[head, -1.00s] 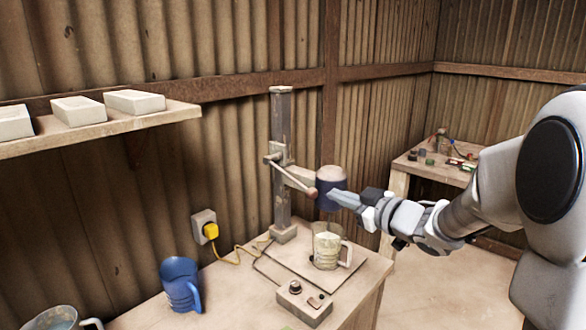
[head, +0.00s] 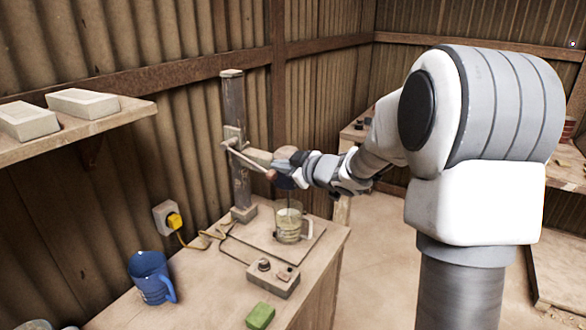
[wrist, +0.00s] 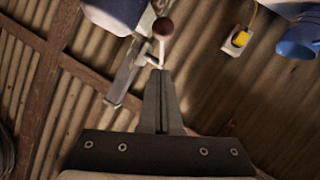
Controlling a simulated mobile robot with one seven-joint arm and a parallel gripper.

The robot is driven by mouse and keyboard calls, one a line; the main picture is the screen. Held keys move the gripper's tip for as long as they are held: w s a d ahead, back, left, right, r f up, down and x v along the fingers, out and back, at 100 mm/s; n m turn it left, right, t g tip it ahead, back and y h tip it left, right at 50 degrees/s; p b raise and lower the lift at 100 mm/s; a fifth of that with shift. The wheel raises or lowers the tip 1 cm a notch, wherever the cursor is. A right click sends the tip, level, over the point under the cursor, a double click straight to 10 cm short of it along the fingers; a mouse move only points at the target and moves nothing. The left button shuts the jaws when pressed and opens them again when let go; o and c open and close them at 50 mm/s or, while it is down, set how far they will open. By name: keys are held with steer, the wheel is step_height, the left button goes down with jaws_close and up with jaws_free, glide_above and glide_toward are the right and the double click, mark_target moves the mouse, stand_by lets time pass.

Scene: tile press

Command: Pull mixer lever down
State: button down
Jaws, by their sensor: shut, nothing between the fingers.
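The mixer lever (head: 247,160) is a thin pale rod with a reddish-brown knob (head: 271,175). It slopes down to the right from the mixer's column (head: 238,110). My gripper (head: 284,164) is shut and empty, close to the knob in the head view. In the wrist view the shut fingertips (wrist: 160,74) sit just below the lever rod (wrist: 161,50) and knob (wrist: 163,27). I cannot tell whether they touch the rod. My gripper partly hides the mixer's motor head. A clear mug (head: 288,225) stands under it on the base plate.
A control box (head: 272,277) and a green block (head: 260,316) are at the front of the bench. A blue mug (head: 151,278) stands at the left, near a yellow plug (head: 175,221) with a cable. A wall shelf (head: 80,135) holds pale blocks. Open floor lies right of the bench.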

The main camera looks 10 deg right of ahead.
mark_target(265, 170)
steer(key=shift+w+a+f, duration=0.1)
steer(key=shift+w+f, duration=1.5)
steer(key=shift+f, duration=0.2)
steer(key=shift+t+y, duration=0.4)
steer(key=shift+t, duration=0.2)
steer(key=shift+w+a+f+b, duration=0.15)
steer(key=shift+f+b, duration=0.7)
steer(key=shift+b, duration=0.45)
steer(key=shift+w+a+f+b, duration=0.1)
steer(key=shift+a+f+b, duration=0.05)
steer(key=shift+f+b, duration=0.95)
steer(key=shift+w+a+f+b, duration=0.15)
steer(key=shift+f+b, duration=0.5)
steer(key=shift+b, duration=0.8)
steer(key=shift+f, duration=0.1)
steer(key=shift+s, duration=0.1)
